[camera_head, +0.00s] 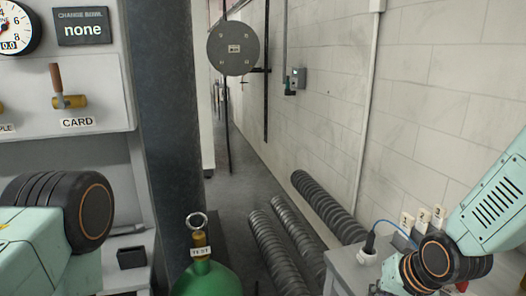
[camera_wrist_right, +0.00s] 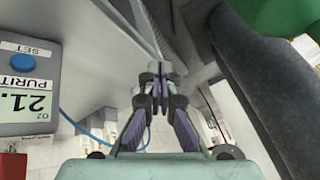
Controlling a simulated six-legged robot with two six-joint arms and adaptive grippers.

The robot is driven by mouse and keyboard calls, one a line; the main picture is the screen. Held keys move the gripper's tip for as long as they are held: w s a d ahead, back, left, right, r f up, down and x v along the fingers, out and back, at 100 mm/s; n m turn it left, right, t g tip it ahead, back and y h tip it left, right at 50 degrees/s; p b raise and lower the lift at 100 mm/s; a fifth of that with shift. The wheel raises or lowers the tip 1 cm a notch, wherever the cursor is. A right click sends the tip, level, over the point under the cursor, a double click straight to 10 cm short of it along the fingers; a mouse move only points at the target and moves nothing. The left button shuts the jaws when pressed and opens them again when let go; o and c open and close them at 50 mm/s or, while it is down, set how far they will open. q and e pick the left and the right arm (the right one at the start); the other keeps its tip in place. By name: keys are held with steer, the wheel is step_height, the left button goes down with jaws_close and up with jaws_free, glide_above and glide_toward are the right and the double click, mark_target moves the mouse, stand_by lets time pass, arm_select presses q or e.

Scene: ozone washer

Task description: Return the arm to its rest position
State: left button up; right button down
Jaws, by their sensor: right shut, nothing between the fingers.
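My right gripper (camera_wrist_right: 158,78) shows in the wrist view, with its fingers shut together and nothing between them. My right arm (camera_head: 495,200) comes in from the right edge of the head view and bends at a dark joint with orange rings, low at the right. Its gripper cannot be made out in the head view. My left arm (camera_head: 40,240) shows only as a pale green link and a dark round joint at the lower left; its gripper is out of view.
A green cylinder (camera_head: 207,280) with a ringed top and tag stands at bottom centre. Ribbed hoses (camera_head: 325,205) lie beside the tiled wall. A grey bench (camera_head: 350,273) with numbered tags is near my right arm. A purity meter (camera_wrist_right: 28,90) is left of the gripper. A dark pillar (camera_head: 175,130) stands left of centre.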

steer(key=s+f+n+g+h+b, duration=0.1)
steer(key=s+f+b, duration=0.3)
steer(key=f, duration=0.5)
steer(key=s+f+n+b, duration=0.1)
steer(key=s+f, duration=0.5)
steer(key=f, duration=0.2)
steer(key=s+f+n+g+h+b, duration=0.1)
steer(key=s+f+g+b, duration=0.3)
steer(key=s+f, duration=1.2)
steer(key=s+b, duration=0.2)
steer(key=s, duration=0.1)
steer(key=shift+s+g, duration=0.3)
steer(key=shift+s, duration=0.05)
